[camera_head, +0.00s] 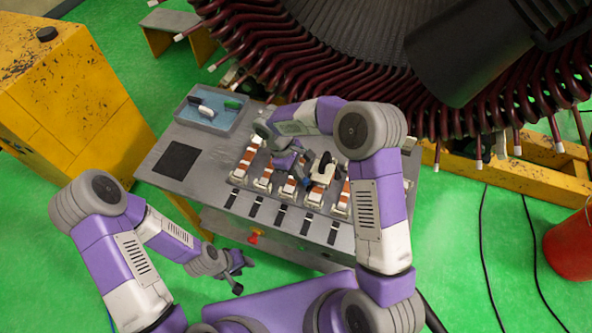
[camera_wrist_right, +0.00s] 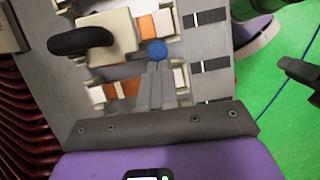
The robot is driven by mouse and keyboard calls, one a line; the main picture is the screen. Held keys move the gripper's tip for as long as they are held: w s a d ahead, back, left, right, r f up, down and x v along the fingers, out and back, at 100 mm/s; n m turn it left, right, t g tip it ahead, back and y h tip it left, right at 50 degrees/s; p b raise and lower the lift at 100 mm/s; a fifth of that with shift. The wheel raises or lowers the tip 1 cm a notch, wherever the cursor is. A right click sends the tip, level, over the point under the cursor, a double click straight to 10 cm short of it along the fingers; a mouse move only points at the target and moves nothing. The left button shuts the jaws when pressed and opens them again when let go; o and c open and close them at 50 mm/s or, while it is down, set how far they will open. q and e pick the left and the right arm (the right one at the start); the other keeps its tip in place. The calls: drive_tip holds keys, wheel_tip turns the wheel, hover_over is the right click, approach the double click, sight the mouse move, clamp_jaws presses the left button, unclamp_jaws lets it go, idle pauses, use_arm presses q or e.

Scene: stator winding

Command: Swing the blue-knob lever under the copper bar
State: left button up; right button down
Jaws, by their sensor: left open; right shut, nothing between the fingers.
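The blue knob (camera_wrist_right: 157,52) of the lever sits just beyond my right fingertips, close beside the copper bar (camera_wrist_right: 163,22) of one fixture; it also shows small in the head view (camera_head: 306,182). I cannot make out the lever's arm. My right gripper (camera_wrist_right: 156,66) is shut and empty, its tips at the knob; I cannot tell whether they touch it. In the head view my right gripper (camera_head: 296,178) is over the row of fixtures, partly hidden by its wrist. My left gripper (camera_head: 242,275) is open and empty, low in front of the bench.
A beige block with a black handle (camera_wrist_right: 80,41) stands beside the knob. Another copper bar (camera_wrist_right: 122,88) lies left of my fingers. The bench (camera_head: 205,165) carries several fixtures and a blue-grey tray (camera_head: 213,121). The coil-wound stator (camera_head: 300,70) rises behind; a red bucket (camera_head: 570,246) stands right.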

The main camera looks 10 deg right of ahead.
sight(308, 180)
drive_tip(key=shift+s+d+n+t, duration=0.1)
drive_tip(key=shift+s+n+t, duration=0.2)
drive_tip(key=shift+n, duration=0.3)
drive_tip(key=shift+s+d+n+t+h+b, duration=0.15)
drive_tip(key=shift+s+n+b, duration=0.1)
drive_tip(key=shift+n, duration=0.35)
drive_tip(key=shift+s+d+n+t+h+b, duration=0.15)
drive_tip(key=shift+n+b, duration=0.1)
drive_tip(key=shift+n, duration=0.35)
drive_tip(key=shift+s, duration=0.1)
drive_tip(key=shift+s+d+n+t+b, duration=0.25)
drive_tip(key=shift+d+n+t, duration=0.1)
drive_tip(key=shift+n, duration=0.6)
drive_tip(key=shift+s+d+n+t+b, duration=0.1)
drive_tip(key=shift+s+d+n+t, duration=0.15)
drive_tip(key=shift+n, duration=0.75)
drive_tip(key=shift+s+d+n+t+b, duration=0.2)
drive_tip(key=shift+d+n+t, duration=0.15)
drive_tip(key=shift+n, duration=0.6)
drive_tip(key=shift+s+d+n+t, duration=0.15)
drive_tip(key=shift+d+n+t, duration=0.3)
drive_tip(key=shift+n, duration=0.55)
drive_tip(key=shift+s+d+n+t, duration=0.1)
drive_tip(key=shift+d+n+t, duration=0.25)
drive_tip(key=shift+n, duration=0.65)
drive_tip(key=shift+w, duration=0.1)
idle(0.5)
drive_tip(key=shift+w, duration=0.75)
